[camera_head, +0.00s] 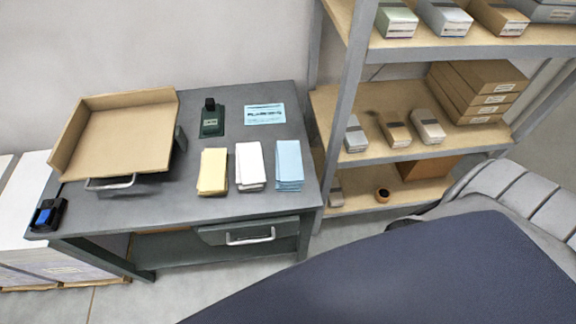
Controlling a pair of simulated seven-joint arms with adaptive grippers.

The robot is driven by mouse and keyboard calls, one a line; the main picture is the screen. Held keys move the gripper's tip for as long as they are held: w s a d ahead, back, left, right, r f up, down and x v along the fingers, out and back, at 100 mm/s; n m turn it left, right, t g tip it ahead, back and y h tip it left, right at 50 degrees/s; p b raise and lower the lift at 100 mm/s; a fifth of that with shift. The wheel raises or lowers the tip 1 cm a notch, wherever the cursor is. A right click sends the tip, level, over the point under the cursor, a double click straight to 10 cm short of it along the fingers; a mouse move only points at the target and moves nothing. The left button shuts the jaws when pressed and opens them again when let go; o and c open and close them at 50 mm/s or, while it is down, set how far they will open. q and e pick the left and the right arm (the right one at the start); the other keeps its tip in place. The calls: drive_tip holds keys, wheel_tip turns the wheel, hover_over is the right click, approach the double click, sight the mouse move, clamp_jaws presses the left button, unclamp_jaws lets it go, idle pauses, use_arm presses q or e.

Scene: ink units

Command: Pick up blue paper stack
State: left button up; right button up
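The blue paper stack (289,165) lies on the dark grey desk (150,215), near its right end. It is the rightmost of three paper stacks in a row. A white paper stack (249,166) lies just left of it, and a yellow paper stack (213,172) lies left of the white one. A flat light-blue printed card (265,114) lies behind the stacks. Neither of my grippers shows in the head view.
A dark green stamp-like device (211,118) stands behind the yellow stack. A blue-and-black item (47,214) sits at the front left corner. Shelves (440,195) with boxes stand right of the desk.

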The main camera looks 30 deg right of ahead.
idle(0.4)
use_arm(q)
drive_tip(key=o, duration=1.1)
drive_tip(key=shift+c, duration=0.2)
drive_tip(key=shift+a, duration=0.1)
